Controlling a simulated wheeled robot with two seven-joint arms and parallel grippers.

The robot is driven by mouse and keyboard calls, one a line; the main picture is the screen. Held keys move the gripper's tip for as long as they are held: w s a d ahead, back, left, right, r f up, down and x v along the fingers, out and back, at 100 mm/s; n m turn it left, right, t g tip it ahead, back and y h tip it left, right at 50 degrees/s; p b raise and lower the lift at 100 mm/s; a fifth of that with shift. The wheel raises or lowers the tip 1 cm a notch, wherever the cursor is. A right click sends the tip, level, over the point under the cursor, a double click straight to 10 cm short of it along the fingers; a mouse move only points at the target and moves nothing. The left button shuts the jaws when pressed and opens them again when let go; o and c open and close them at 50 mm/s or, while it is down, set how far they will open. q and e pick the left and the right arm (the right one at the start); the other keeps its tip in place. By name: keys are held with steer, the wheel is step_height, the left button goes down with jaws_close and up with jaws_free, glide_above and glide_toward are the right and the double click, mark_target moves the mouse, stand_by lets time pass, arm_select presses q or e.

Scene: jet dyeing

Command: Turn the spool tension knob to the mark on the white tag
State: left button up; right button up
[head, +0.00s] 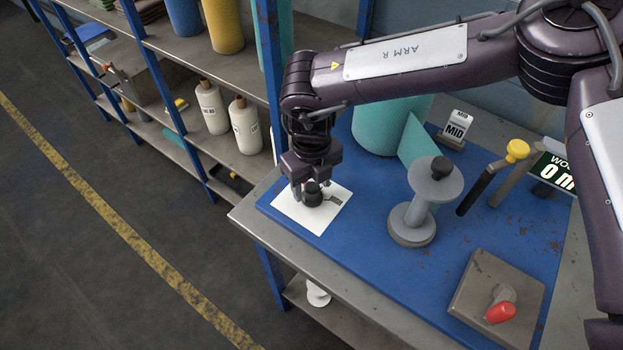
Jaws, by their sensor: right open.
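The grey spool (412,222) stands upright on the blue mat, with a black tension knob (441,168) on top. The white tag (458,125) reading MID stands behind it, near the back of the bench. Which way the knob points is too small to tell. My right gripper (313,190) is open and points down at the left of the mat, well left of the spool and apart from the knob. Below it, a small round black thing (312,197) is over a white sheet (291,211); the fingers partly hide it, and I cannot tell whether they touch it. My left gripper is not in view.
A teal roll (385,125) stands behind the spool. Right of the spool are a yellow-topped lever (517,150) and a display (552,176). A grey plate (468,290) with a red handle (500,312) lies at front right. The mat (350,255) is clear between sheet and spool.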

steer(key=shift+s, duration=0.1)
steer(key=c, duration=1)
steer(key=shift+o, duration=0.2)
